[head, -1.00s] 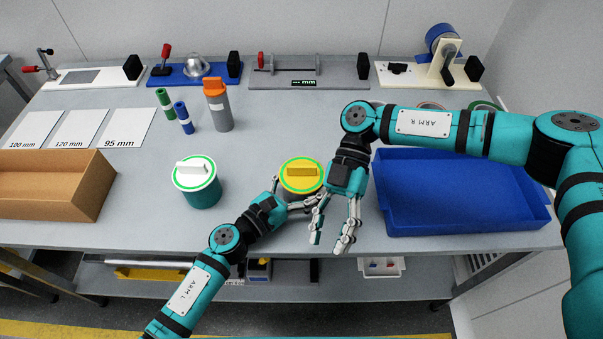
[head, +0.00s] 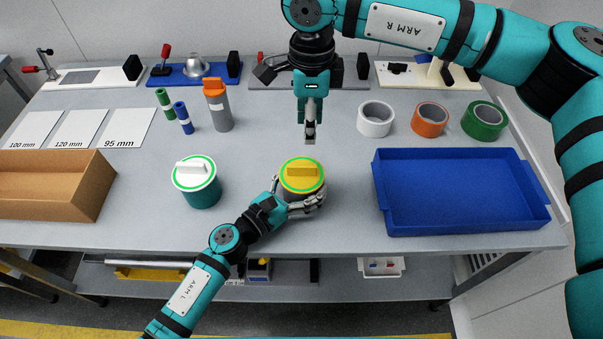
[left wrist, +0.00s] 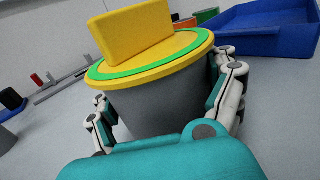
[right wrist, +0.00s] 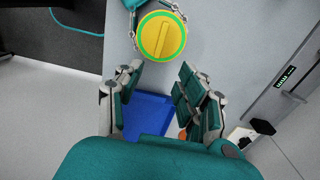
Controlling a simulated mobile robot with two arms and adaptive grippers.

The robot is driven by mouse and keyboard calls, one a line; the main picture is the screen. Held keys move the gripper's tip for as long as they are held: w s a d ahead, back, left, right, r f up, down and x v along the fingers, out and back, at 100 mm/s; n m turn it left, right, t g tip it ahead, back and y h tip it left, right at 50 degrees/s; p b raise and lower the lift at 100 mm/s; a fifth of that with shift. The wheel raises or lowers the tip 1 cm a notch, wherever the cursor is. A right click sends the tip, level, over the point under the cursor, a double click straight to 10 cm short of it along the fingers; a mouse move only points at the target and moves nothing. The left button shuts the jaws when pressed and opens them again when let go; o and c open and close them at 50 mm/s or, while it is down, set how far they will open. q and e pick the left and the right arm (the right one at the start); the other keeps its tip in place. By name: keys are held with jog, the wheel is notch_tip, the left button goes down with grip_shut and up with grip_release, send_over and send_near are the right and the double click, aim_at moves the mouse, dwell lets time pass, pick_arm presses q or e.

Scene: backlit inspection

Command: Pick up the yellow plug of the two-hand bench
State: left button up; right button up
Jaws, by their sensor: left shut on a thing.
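The yellow plug (head: 304,177), a round lid with a raised bar and a green ring, sits in the top of a grey pot (head: 290,199). In the left wrist view the plug (left wrist: 150,40) rests on the pot (left wrist: 163,102). My left gripper (head: 298,199) is shut around the pot's body, below the plug. My right gripper (head: 310,133) points down, behind the plug in the head view, and is apart from it. In the right wrist view its fingers (right wrist: 155,82) are spread and empty, and the plug (right wrist: 161,36) lies beyond them.
A white-lidded teal pot (head: 203,194) stands left of the plug. A blue tray (head: 390,222) lies on the right, with tape rolls (head: 430,119) behind it. A cardboard box (head: 60,205) is at far left. A grey orange-topped bottle (head: 220,112) stands behind.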

send_over(301, 165)
jog(key=d, duration=0.1)
notch_tip(301, 165, down, 7)
jog(key=shift+w+d+r, duration=0.1)
jog(key=shift+d+r, duration=0.05)
jog(key=shift+r, duration=0.05)
jog(key=shift+a+f, duration=0.2)
jog(key=shift+f, duration=0.3)
jog(key=f, duration=0.4)
jog(key=shift+a+f, duration=0.1)
jog(key=shift+a, duration=0.3)
grip_shut()
